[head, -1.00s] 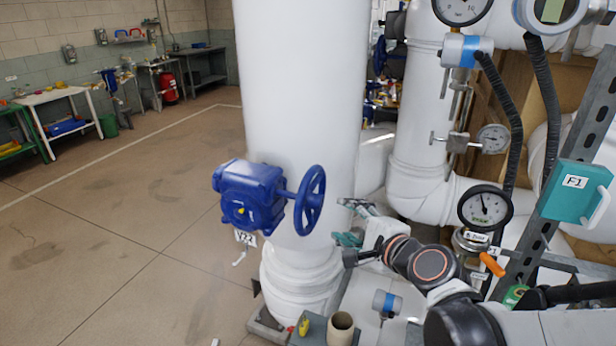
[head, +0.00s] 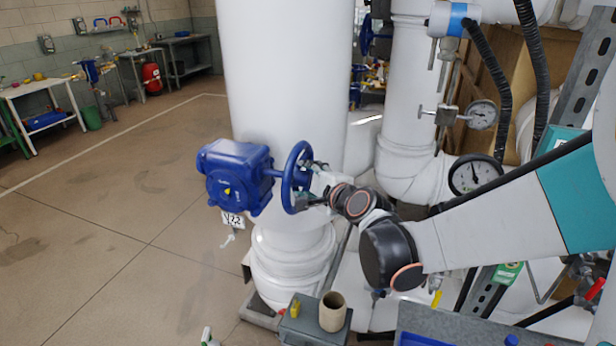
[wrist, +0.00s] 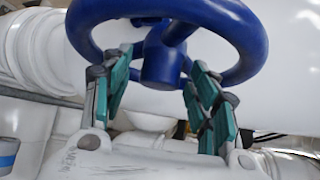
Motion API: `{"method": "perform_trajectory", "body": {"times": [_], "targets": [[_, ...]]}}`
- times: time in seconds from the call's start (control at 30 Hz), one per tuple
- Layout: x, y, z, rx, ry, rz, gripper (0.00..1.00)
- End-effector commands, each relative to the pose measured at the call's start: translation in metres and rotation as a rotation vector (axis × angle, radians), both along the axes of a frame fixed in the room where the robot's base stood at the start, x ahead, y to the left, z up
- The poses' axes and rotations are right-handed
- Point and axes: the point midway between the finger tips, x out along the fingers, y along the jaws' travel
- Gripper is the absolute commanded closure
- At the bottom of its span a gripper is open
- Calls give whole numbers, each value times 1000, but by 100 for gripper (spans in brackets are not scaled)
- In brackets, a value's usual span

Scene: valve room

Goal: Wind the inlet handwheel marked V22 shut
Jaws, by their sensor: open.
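The blue handwheel (head: 297,178) stands on the side of a blue gearbox (head: 237,177) on the thick white pipe. A white tag reading V22 (head: 233,220) hangs below the gearbox. My gripper (head: 312,182) is at the right side of the wheel. In the wrist view the wheel's rim (wrist: 225,22) and hub (wrist: 161,62) fill the top. My gripper's teal-padded fingers (wrist: 160,95) are spread apart, one on each side of the hub, with their tips near or overlapping the rim's lower edge. Whether they touch the wheel I cannot tell.
The white pipe (head: 285,80) stands just behind the wheel. A grey box (head: 305,325) with a tan cup (head: 332,311) and a yellow item is below. Gauges and a second white pipe (head: 410,100) crowd the right. The floor at left is clear.

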Motion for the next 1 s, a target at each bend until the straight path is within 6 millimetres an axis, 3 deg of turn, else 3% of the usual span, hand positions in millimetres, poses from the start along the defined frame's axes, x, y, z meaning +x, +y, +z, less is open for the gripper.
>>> {"method": "perform_trajectory", "body": {"times": [0.33,0.57,1.0], "targets": [[3,1,-1,1,0,0,48],[3,1,-1,0,0,0,100],[3,0,2,32,90,-1,100]]}}
